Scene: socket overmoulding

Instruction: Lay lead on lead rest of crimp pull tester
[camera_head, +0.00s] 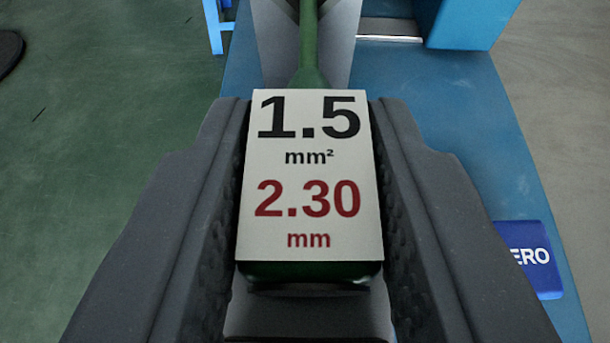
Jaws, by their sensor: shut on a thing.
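My gripper (312,180) is shut on the lead, with one dark grey finger on each side of it. The lead's white label (310,170) faces the camera and reads "1.5 mm²" in black and "2.30 mm" in red. A green part of the lead (311,50) runs away from the label toward the top of the picture. Its far end is out of view. A grey-white channel-like part (268,45) lies below and around the green stretch. I cannot tell whether the lead touches it.
A blue surface (430,110) lies below, with its right edge beside the floor. A dark blue "ZERO"-like button (535,275), partly hidden by my finger, is at right. Blue blocks (470,25) stand at the top.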

